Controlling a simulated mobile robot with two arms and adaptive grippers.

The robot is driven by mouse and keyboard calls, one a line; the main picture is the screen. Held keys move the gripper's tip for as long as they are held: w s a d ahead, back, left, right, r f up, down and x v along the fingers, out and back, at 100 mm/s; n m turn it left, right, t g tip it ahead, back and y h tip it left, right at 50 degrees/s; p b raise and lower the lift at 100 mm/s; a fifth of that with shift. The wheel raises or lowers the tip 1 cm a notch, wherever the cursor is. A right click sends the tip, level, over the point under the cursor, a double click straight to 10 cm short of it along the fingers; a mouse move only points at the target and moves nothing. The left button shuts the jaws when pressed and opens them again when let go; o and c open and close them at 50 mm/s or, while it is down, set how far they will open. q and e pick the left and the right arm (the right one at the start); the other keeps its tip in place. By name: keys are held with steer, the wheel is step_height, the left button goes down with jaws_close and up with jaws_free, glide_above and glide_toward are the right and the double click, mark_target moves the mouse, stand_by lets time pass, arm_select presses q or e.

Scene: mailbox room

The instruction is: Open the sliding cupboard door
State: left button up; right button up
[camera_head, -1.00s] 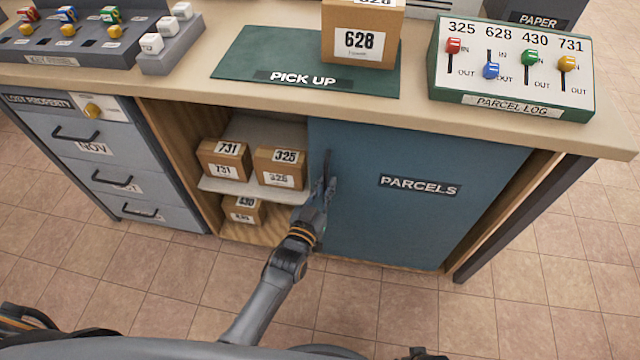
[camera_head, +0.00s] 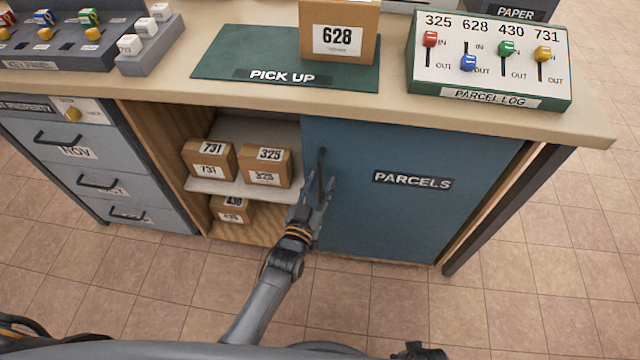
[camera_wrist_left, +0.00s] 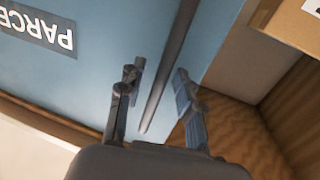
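The blue cupboard door (camera_head: 400,215), marked PARCELS, covers the right part of the cupboard under the counter. The left part stands open. The dark upright handle (camera_head: 320,172) is near the door's left edge; it also shows as a dark bar in the left wrist view (camera_wrist_left: 172,65). My left gripper (camera_head: 320,193) is at the lower part of the handle. In the left wrist view its fingers (camera_wrist_left: 158,92) are apart, one on each side of the bar, with gaps showing. My right gripper is not clearly in view.
Parcels 731 (camera_head: 209,160), 325 (camera_head: 265,166) and 430 (camera_head: 231,209) stand on the open shelves. Drawers (camera_head: 95,165) are at the left. The counter (camera_head: 330,106) overhangs above, bearing parcel 628 (camera_head: 338,30) and the parcel log (camera_head: 490,60). The tiled floor in front is clear.

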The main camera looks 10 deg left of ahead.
arm_select(q)
steer(key=shift+s, duration=0.2)
steer(key=v, duration=1.1)
steer(key=shift+s, duration=0.3)
steer(key=shift+a, duration=0.15)
steer(key=s+a+f+g+y, duration=0.1)
steer(key=s+a+f+g, duration=0.25)
steer(key=f, duration=0.65)
steer(key=s+a+f+g+y, duration=0.1)
steer(key=s+a+f+g, duration=0.1)
steer(key=s+f+g, duration=0.5)
steer(key=s+a+f+g+y, duration=0.2)
steer(key=s+a+f+g, duration=0.4)
steer(key=s+f, duration=0.55)
steer(key=s+a+r+p, duration=0.1)
steer(key=s+p, duration=0.6)
steer(key=s+a+r+p, duration=0.2)
steer(key=s+p, duration=0.5)
steer(key=shift+a+r+p, duration=0.3)
steer(key=shift+p, duration=0.05)
arm_select(e)
steer(key=s+d+r, duration=0.1)
steer(key=s, duration=0.6)
steer(key=s+d+r+g, duration=0.1)
steer(key=s+r, duration=0.1)
steer(key=s, duration=0.5)
steer(key=shift+d+r, duration=0.25)
steer(key=shift+d, duration=0.05)
